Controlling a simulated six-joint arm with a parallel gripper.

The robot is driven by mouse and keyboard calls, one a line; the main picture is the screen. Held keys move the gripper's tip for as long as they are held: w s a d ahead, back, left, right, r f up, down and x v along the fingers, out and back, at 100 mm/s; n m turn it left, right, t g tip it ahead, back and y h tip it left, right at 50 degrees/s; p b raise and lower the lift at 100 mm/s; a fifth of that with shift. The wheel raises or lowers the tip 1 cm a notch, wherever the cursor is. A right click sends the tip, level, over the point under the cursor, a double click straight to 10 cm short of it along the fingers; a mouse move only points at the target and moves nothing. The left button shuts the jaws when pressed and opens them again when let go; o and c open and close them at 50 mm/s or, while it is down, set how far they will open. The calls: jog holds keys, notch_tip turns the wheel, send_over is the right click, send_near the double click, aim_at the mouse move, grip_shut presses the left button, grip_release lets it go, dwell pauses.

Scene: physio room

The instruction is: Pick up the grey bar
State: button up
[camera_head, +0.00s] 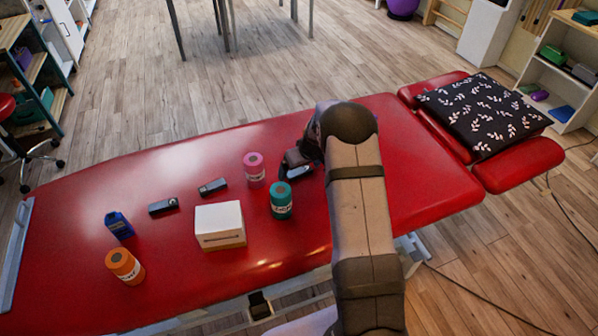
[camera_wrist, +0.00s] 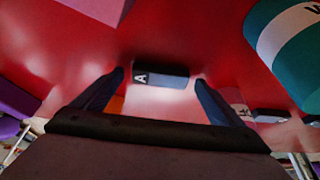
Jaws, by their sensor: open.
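The grey bar (camera_head: 213,187) appears to be the small dark bar with a pale mark, lying flat on the red treatment table (camera_head: 170,160), left of the pink roll. In the wrist view a dark grey bar (camera_wrist: 165,76) with a white letter A at one end shows in the gap between the fingers, apart from them; it is probably the same bar. My gripper (camera_head: 293,166) is open and empty low over the table, beside the pink and teal rolls. It also shows in the wrist view (camera_wrist: 160,88). The arm partly hides it in the head view.
The pink roll (camera_head: 254,167) and teal roll (camera_head: 281,200) stand close to my gripper. A white box (camera_head: 219,225), another dark bar (camera_head: 163,206), a blue item (camera_head: 119,225) and an orange roll (camera_head: 125,266) are farther left. The table's far side is clear.

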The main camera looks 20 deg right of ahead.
aim_at(300, 173)
jog(key=shift+f, duration=0.15)
jog(key=c, duration=1.1)
jog(key=shift+c, duration=0.2)
notch_tip(300, 173, up, 10)
jog(key=b, duration=0.1)
jog(key=shift+b, duration=0.3)
